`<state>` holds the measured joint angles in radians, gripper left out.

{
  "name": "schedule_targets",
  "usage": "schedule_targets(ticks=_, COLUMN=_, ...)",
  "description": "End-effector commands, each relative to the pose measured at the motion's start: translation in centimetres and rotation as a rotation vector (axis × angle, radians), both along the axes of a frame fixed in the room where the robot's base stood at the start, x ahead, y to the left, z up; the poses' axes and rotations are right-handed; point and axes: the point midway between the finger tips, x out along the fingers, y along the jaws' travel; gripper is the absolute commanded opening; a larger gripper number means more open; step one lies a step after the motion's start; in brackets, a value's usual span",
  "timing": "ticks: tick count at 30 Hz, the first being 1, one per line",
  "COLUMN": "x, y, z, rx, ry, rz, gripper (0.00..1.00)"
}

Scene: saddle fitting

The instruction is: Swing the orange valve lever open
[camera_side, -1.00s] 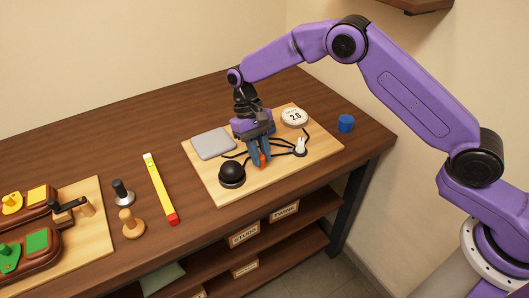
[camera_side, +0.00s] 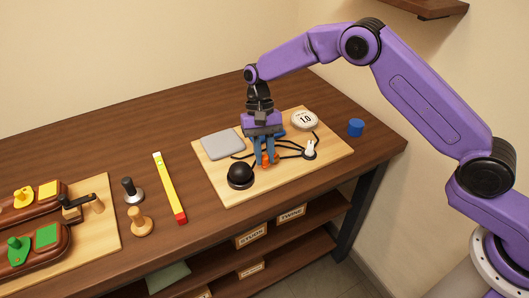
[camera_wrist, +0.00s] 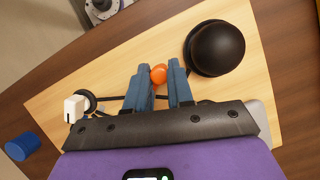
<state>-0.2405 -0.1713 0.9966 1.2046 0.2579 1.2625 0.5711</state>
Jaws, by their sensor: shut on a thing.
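The orange valve lever end (camera_wrist: 158,74) sits between my two blue fingertips in the wrist view. My gripper (camera_side: 267,161) points down over the wooden board and is shut on that end; it also shows in the wrist view (camera_wrist: 159,82). The rest of the lever and its valve body are hidden behind my fingers and palm. A round white dial (camera_side: 304,120) reading 1.0 lies on the board behind and right of my gripper.
The board (camera_side: 325,159) also holds a black dome (camera_side: 240,175), a grey pad (camera_side: 222,144), black cables and a small white piece (camera_side: 309,148). A blue cylinder (camera_side: 356,128) stands right of the board. A yellow-and-red bar (camera_side: 170,187) lies to the left.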

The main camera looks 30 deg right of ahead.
Motion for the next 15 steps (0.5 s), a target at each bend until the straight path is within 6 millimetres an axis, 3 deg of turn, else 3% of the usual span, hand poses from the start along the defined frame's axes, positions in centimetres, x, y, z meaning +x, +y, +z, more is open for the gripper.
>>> schedule_targets(ticks=4, x=0.25, y=0.01, z=0.14, rx=0.004, ry=-0.008, rz=-0.004, gripper=0.00)
schedule_targets(ticks=5, x=0.27, y=0.02, z=0.13, rx=0.004, ry=-0.009, rz=-0.003, gripper=0.32)
schedule_targets(ticks=6, x=0.26, y=0.02, z=0.12, rx=0.004, ry=-0.009, rz=-0.003, gripper=0.45)
schedule_targets(ticks=15, x=0.14, y=0.01, z=0.09, rx=0.002, ry=-0.005, rz=0.000, gripper=0.47)
